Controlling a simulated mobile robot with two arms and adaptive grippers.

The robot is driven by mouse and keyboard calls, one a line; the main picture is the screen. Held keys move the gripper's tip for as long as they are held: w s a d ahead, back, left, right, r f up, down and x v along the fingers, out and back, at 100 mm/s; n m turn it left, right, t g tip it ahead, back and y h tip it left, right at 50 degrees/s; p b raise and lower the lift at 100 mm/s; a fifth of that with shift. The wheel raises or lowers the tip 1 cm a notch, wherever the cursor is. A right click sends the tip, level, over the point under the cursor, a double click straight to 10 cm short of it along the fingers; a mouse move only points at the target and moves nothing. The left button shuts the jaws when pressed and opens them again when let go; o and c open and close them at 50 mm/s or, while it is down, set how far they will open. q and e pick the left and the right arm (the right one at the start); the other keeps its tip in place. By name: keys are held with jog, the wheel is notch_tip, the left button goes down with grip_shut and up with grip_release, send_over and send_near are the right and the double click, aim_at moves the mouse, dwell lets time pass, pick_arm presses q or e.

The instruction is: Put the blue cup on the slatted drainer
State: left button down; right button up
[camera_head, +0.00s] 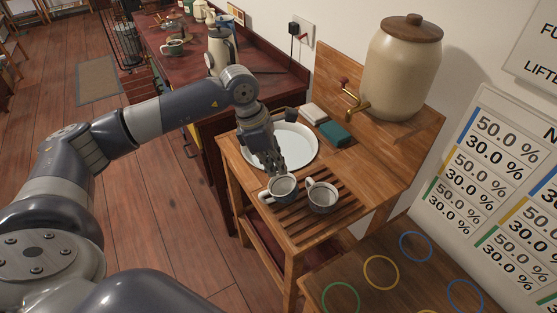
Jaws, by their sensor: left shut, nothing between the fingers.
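Two pale grey-looking cups stand upright on the slatted drainer (290,222), side by side. The left cup (275,192) has its handle to the left, and the right cup (322,203) has its handle towards the upper left. Neither looks clearly blue, so I cannot tell which is the blue cup. My left gripper (274,170) points down, shut and empty, at the far rim of the left cup. I cannot tell whether its fingertips touch the rim. My right gripper is not in view.
A round white basin (306,151) lies behind the cups, partly hidden by my left gripper. A teal block (336,133) and a stoneware dispenser (402,75) with a brass tap stand behind it. A lower board with coloured rings (381,288) is in front right. Drainer slats in front are bare.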

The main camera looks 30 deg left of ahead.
aim_at(292, 183)
pick_arm(q)
jog(key=x, duration=0.3)
jog(key=shift+d+f+p, duration=0.1)
jog(key=shift+f+p, duration=0.05)
jog(key=shift+p, duration=0.2)
jog(key=x, duration=0.2)
jog(key=shift+w+f, duration=0.2)
jog(key=shift+f, duration=0.15)
jog(key=shift+f+p, duration=0.3)
jog(key=shift+f, duration=0.05)
jog(key=shift+d+f, duration=0.1)
jog(key=shift+f, duration=0.2)
jog(key=shift+w+d+f+b, duration=0.1)
jog(key=shift+w+d+b, duration=0.45)
jog(key=shift+d+b, duration=0.3)
jog(key=shift+w+d, duration=0.15)
jog(key=shift+d, duration=0.1)
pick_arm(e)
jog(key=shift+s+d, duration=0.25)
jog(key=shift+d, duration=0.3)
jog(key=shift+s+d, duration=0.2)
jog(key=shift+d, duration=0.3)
